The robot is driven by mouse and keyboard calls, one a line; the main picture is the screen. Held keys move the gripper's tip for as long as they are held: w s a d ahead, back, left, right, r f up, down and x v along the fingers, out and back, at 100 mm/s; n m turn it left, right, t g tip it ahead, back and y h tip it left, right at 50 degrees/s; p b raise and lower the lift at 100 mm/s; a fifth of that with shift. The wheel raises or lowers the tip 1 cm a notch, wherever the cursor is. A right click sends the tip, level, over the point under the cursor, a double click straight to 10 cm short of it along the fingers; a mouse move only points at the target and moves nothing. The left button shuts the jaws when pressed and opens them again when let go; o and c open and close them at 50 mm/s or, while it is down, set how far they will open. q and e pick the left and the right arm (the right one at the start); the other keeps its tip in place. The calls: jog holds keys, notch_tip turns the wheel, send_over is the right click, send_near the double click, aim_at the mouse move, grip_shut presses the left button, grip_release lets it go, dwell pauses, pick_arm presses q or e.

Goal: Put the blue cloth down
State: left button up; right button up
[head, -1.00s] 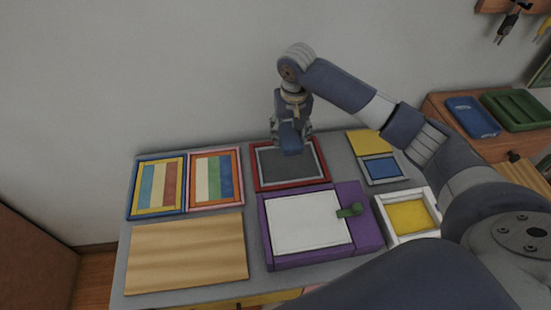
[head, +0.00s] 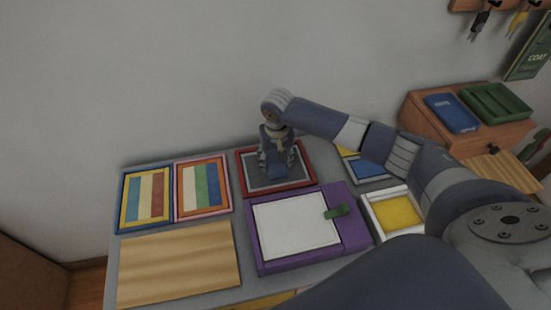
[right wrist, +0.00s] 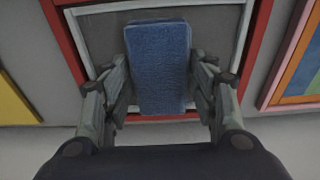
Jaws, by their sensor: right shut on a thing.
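The blue cloth (right wrist: 158,62) is a folded, textured block between the fingers of my right gripper (right wrist: 160,95) in the right wrist view. My right gripper is shut on it. In the head view the right gripper (head: 276,168) points down over the red-framed tray with a grey inside (head: 308,172), and the cloth (head: 277,172) shows small between its fingers. The red frame also shows in the right wrist view (right wrist: 262,30), around the cloth. I cannot tell whether the cloth touches the grey surface. My left gripper is not in view.
Striped frames (head: 147,197) and a wooden board (head: 178,264) lie left. A white tray with yellow inside (head: 395,213) and a blue panel (head: 371,169) lie right.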

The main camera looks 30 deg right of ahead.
aim_at(277, 165)
jog(key=o, duration=1)
jog(key=r, duration=0.4)
jog(key=s+r, duration=0.1)
jog(key=r, duration=0.7)
jog(key=shift+s+a, duration=0.2)
